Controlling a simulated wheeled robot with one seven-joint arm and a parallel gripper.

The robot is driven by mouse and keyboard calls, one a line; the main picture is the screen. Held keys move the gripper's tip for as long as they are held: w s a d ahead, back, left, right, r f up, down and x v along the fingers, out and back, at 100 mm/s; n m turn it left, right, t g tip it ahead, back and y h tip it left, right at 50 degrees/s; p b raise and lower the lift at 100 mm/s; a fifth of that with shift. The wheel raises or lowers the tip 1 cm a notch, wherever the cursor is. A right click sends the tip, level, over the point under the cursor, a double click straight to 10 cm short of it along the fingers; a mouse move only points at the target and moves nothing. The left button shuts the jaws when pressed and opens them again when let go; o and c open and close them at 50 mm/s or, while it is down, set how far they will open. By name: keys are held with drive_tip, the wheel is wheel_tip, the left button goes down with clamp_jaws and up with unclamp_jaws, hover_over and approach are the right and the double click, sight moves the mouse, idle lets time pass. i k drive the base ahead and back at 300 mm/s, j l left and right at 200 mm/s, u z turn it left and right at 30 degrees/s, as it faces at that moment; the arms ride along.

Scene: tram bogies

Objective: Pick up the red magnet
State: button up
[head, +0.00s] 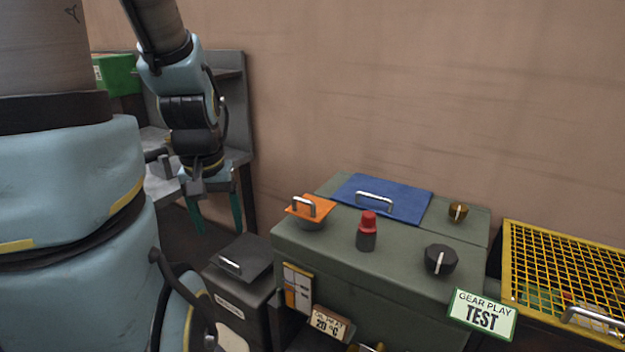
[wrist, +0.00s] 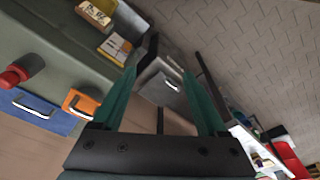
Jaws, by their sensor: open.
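My gripper (head: 216,215) hangs open and empty with its two teal fingers pointing down, left of the green cabinet (head: 375,260) and above a small grey box. In the wrist view its fingers (wrist: 159,75) are apart with nothing between them. I cannot tell for sure which thing is the red magnet. A red-capped dark cylinder (head: 367,231) stands upright on the cabinet top, away from my gripper; it also shows at the left edge of the wrist view (wrist: 16,76). A red object (wrist: 290,160) lies at the lower right of the wrist view, partly cut off and unclear.
The cabinet top also bears an orange handled lid (head: 309,207), a blue handled panel (head: 385,199), a black knob (head: 440,259) and a brass knob (head: 458,212). The grey box (head: 240,262) has a handle. A yellow mesh cover (head: 565,262) is at right, a grey workbench (head: 238,105) behind my gripper.

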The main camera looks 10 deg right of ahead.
sight(367, 225)
drive_tip(key=k+l+u, duration=0.1)
drive_tip(key=u, duration=0.8)
drive_tip(key=k+l+u, duration=0.5)
drive_tip(key=k+u, duration=0.25)
drive_tip(key=k, duration=0.15)
drive_tip(key=k+l, duration=0.1)
drive_tip(key=k, duration=0.35)
